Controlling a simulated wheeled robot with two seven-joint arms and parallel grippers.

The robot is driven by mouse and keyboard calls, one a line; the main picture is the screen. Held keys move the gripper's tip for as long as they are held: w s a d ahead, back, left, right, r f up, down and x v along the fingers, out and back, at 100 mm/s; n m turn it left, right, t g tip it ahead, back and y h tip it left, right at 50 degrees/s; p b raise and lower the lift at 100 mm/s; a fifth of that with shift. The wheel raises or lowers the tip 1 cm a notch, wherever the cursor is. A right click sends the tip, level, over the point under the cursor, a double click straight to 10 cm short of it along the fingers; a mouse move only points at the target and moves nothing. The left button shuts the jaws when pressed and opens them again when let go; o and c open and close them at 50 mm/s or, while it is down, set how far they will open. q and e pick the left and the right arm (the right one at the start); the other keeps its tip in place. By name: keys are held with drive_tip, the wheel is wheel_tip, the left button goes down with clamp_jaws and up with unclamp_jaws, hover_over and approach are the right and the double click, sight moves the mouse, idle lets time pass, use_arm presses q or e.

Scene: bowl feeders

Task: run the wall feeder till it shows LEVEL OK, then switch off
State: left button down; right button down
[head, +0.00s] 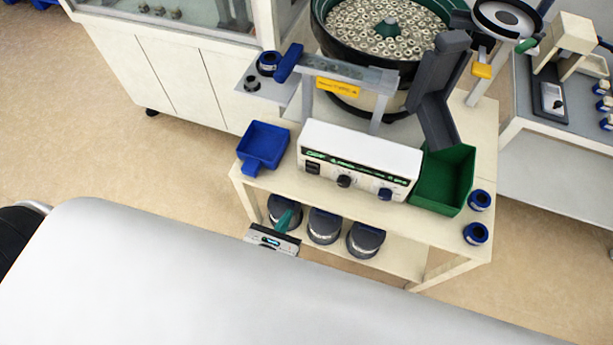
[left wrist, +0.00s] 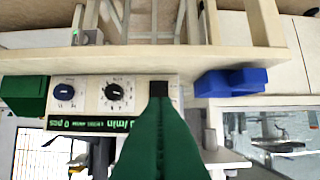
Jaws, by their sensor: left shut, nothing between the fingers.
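A bowl feeder (head: 335,40) full of small pale ring-shaped parts stands on a cream cart in the head view. In front of it is a white control box (head: 360,160) with a green-lit display strip, a black switch (head: 312,168), a black knob (head: 344,181) and a blue knob (head: 385,194). My left gripper (head: 290,211) is shut and empty, below the box's left end. In the upside-down left wrist view its green fingers (left wrist: 158,97) reach toward the panel, covering part of it; I cannot tell if they touch. The display (left wrist: 92,124) seems to read 0 pcs. My right gripper is not visible.
A blue bin (head: 264,145) stands left of the box and a green bin (head: 443,180) right of it. Several dark round items sit on the lower shelf (head: 400,256). A glazed cabinet (head: 175,65) stands left, another bench (head: 555,150) right.

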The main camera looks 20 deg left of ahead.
use_arm(q)
drive_tip(key=shift+w, duration=0.1)
approach(311, 169)
drive_tip(key=f, duration=0.1)
drive_tip(key=w+f, duration=0.1)
drive_tip(key=f, duration=0.1)
drive_tip(key=w+f, duration=0.1)
drive_tip(key=shift+w+f+p, duration=0.1)
drive_tip(key=shift+f+p, duration=0.25)
drive_tip(key=shift+w+r+p, duration=0.35)
drive_tip(key=shift+w+p, duration=0.1)
drive_tip(key=shift+w, duration=0.1)
drive_tip(key=shift+w+r+p, duration=0.35)
drive_tip(key=shift+w+p, duration=0.05)
drive_tip(key=shift+w, duration=0.7)
